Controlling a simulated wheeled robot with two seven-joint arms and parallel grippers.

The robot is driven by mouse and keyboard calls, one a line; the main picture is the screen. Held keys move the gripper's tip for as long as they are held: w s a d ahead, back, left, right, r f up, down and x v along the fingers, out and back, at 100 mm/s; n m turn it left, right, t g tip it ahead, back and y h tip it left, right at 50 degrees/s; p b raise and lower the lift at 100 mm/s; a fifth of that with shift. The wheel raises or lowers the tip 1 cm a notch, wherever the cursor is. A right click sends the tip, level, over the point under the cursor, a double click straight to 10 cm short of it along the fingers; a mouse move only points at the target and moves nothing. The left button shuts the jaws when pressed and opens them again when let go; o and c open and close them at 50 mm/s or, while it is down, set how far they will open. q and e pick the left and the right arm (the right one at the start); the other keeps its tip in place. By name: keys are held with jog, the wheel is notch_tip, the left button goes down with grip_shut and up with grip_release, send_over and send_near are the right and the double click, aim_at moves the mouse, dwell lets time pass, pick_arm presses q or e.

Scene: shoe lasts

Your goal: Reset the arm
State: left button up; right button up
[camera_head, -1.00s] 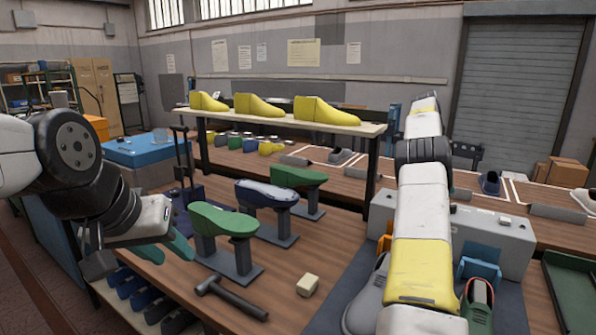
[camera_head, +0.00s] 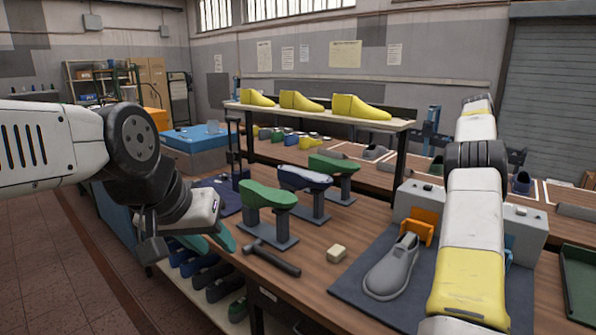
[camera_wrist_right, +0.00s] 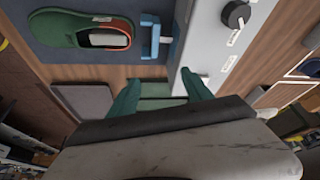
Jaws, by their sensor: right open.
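My left gripper (camera_head: 210,240) comes in from the left in the head view. Its two teal fingers look apart, with nothing seen between them, over the left edge of the wooden bench. My right arm (camera_head: 472,230) crosses the right side of the head view; its gripper is hidden there. In the right wrist view my right gripper (camera_wrist_right: 160,88) is open, its two green fingers apart and empty. A green shoe with a red-brown lining (camera_wrist_right: 70,30) lies beyond it on a dark mat, beside a blue clamp (camera_wrist_right: 160,42).
A grey shoe (camera_head: 390,272) lies on the dark mat left of my right arm. A hammer (camera_head: 270,258), a pale block (camera_head: 337,254) and green and blue lasts on stands (camera_head: 268,198) occupy the bench. Yellow lasts (camera_head: 300,102) line the raised shelf. A grey machine box (camera_head: 415,203) stands behind the mat.

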jog(key=s+a+r+n+t+y, duration=0.1)
jog(key=s+a+r+n+t, duration=0.2)
jog(key=a, duration=0.5)
jog(key=s+a+r+n+y, duration=0.2)
jog(key=s+a+r+n, duration=0.25)
jog(key=a, duration=0.35)
jog(key=s+a+r+n+t+y, duration=0.1)
jog(key=s+a+r+n+t, duration=0.15)
jog(key=a+r+n, duration=0.4)
jog(key=s+a+f+n+t+y, duration=0.1)
jog(key=s+a+f+n, duration=0.3)
jog(key=s+a, duration=0.6)
jog(key=s+a+f+n+t+y, duration=0.1)
jog(key=s+a+f+n, duration=0.4)
jog(key=s+a, duration=0.6)
jog(key=shift+a+f, duration=0.15)
jog(key=shift+a, duration=0.1)
jog(key=shift+s+d, duration=0.1)
jog(key=shift+d, duration=0.05)
